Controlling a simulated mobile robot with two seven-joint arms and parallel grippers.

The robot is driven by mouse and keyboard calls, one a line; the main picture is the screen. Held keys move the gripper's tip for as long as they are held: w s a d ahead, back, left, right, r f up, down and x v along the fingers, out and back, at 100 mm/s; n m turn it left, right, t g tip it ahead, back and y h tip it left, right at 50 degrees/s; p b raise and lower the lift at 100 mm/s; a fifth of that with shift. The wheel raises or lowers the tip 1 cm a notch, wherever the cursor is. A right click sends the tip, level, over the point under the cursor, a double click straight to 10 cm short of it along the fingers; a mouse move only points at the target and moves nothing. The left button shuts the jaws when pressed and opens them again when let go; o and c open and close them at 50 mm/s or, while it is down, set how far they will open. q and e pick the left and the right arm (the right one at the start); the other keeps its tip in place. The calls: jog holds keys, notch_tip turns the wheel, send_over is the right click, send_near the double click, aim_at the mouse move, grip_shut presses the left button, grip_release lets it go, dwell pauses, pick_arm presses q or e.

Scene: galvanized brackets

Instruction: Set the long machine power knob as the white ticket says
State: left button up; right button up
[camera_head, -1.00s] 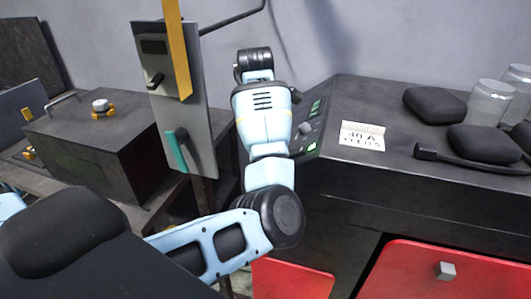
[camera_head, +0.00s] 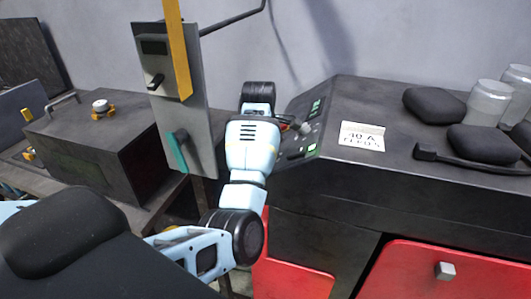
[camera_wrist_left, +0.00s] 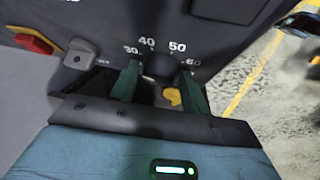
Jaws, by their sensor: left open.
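The white ticket (camera_head: 362,136) lies on the sloped top of the long dark machine (camera_head: 350,195). Its small print looks like "40 A FEEDS", though the first digit is unclear now. The machine's control panel (camera_head: 300,147) has green lit displays. In the left wrist view a dark round knob (camera_wrist_left: 160,66) sits below a scale marked 30, 40, 50 and 60. My left gripper (camera_wrist_left: 160,86) is open, with its green fingers on either side of this knob; contact cannot be told. The knob's setting is unclear. In the head view my arm hides most of the gripper.
A small grey knob (camera_wrist_left: 80,53) and a red button (camera_wrist_left: 35,43) are beside the scale. An upright grey panel (camera_head: 180,110) with a teal lever stands left of my arm. Black pads (camera_head: 483,143) and clear jars (camera_head: 488,100) occupy the machine top at right.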

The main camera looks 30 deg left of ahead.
pick_arm(q)
jog(key=c, duration=0.7)
jog(key=m+t, duration=0.2)
jog(key=m, duration=0.1)
jog(key=shift+s, duration=0.2)
jog(key=shift+s+a+f+m+t+h, duration=0.1)
jog(key=shift+m+t+h, duration=0.25)
jog(key=shift+m+t, duration=0.35)
jog(key=shift+s+m+t+h, duration=0.1)
jog(key=shift+m+t+h, duration=0.35)
jog(key=shift+m, duration=0.35)
jog(key=o, duration=0.7)
